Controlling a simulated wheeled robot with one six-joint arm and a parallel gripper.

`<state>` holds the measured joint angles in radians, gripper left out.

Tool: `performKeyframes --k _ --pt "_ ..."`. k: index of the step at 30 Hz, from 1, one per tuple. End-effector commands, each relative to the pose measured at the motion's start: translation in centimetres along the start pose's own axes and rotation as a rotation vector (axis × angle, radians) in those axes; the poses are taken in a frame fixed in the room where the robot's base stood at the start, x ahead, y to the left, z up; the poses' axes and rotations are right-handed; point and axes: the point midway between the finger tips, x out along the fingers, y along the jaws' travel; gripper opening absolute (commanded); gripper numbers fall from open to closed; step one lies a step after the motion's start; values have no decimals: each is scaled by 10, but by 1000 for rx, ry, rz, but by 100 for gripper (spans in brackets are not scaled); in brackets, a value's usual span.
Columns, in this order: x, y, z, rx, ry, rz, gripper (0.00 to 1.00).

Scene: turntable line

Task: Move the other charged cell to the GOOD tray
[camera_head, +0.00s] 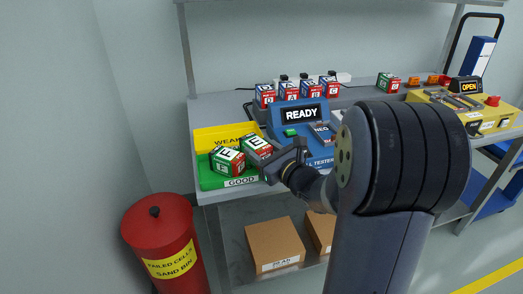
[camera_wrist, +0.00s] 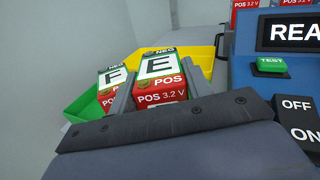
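The green GOOD tray (camera_head: 243,183) is at the left front of the bench, and part of it shows in the wrist view (camera_wrist: 84,107). Cell F (camera_head: 227,162), green, white and red, sits in it; it also shows in the wrist view (camera_wrist: 113,84). Cell E (camera_head: 257,147), of the same colours, is at the tray's right side, beside F. My gripper (camera_head: 273,158) reaches E from the right. In the wrist view its fingers (camera_wrist: 160,92) flank E (camera_wrist: 160,70) closely on both sides, shut on it. E's underside is hidden, so I cannot tell whether it touches the tray.
A yellow WEAK tray (camera_head: 222,135) lies behind the GOOD tray. The blue tester (camera_head: 300,130) reading READY is close on the right. Several cells (camera_head: 298,90) stand behind it. Another green cell (camera_head: 388,83) stands near the yellow OPEN machine (camera_head: 475,112). A red bin (camera_head: 160,225) is on the floor.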

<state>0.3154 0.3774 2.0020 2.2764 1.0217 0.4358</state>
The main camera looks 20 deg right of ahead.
Motion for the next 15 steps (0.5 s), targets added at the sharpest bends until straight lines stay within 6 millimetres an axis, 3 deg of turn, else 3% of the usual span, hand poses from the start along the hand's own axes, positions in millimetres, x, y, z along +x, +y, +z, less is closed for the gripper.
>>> performKeyframes --k 1,7,15 --pt "-1 2 -9 3 22 3 51" --pt "-2 3 -11 3 27 5 68" --pt "-1 4 -11 3 28 7 69"
